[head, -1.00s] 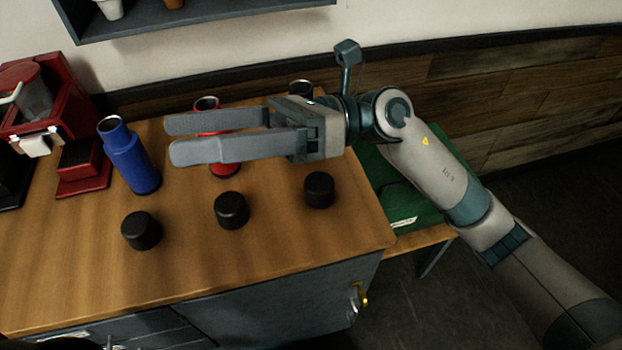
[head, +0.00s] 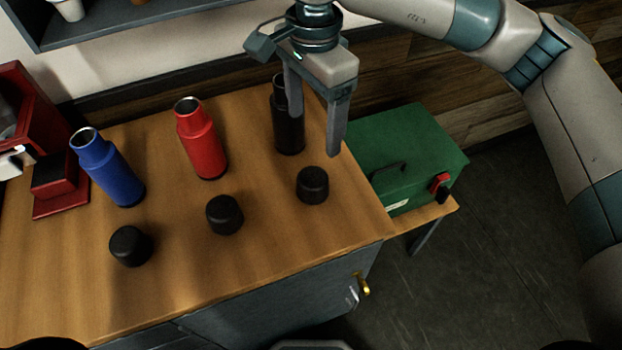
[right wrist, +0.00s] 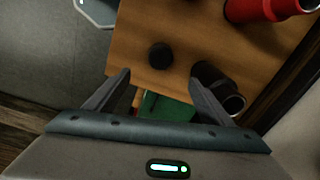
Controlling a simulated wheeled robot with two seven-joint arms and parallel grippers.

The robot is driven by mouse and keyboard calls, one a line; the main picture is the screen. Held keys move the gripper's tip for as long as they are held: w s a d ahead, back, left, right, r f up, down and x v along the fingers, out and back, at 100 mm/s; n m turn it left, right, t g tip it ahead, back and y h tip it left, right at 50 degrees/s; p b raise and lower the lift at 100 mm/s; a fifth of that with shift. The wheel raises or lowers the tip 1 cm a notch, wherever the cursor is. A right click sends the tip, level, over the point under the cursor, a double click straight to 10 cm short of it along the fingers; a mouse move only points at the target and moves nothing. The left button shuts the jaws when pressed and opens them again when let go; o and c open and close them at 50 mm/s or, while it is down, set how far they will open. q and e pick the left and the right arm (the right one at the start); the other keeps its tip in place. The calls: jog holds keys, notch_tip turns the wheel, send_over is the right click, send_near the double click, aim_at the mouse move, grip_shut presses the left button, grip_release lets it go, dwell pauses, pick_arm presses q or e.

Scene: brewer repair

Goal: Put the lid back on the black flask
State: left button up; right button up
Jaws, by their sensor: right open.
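The black flask (head: 289,128) stands upright and uncapped at the right of the wooden counter, partly hidden behind a finger of my right gripper. It also shows in the right wrist view (right wrist: 209,76), with its open mouth visible. A black lid (head: 312,185) sits on the counter in front of it; it shows in the right wrist view (right wrist: 160,56) between the fingertips. My right gripper (head: 316,136) is open and empty, pointing down above the counter near the flask. Two more black lids, the middle one (head: 224,214) and the left one (head: 131,246), lie in a row. My left gripper is not in view.
A red flask (head: 201,142) and a blue flask (head: 107,170) stand open to the left. A red machine (head: 48,170) is at the far left. A green box (head: 415,150) sits beyond the counter's right edge. A shelf (head: 110,22) hangs above.

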jog(key=shift+f, duration=0.1)
jog(key=p, duration=0.5)
send_over(313, 177)
notch_tip(313, 177, down, 11)
jog(key=shift+r, duration=0.15)
jog(key=shift+f, duration=0.7)
jog(key=shift+f+p, duration=0.8)
jog(key=shift+p, duration=0.35)
notch_tip(313, 177, down, 3)
jog(key=shift+r+p, duration=0.1)
jog(key=shift+p, duration=0.65)
jog(key=shift+f, duration=0.4)
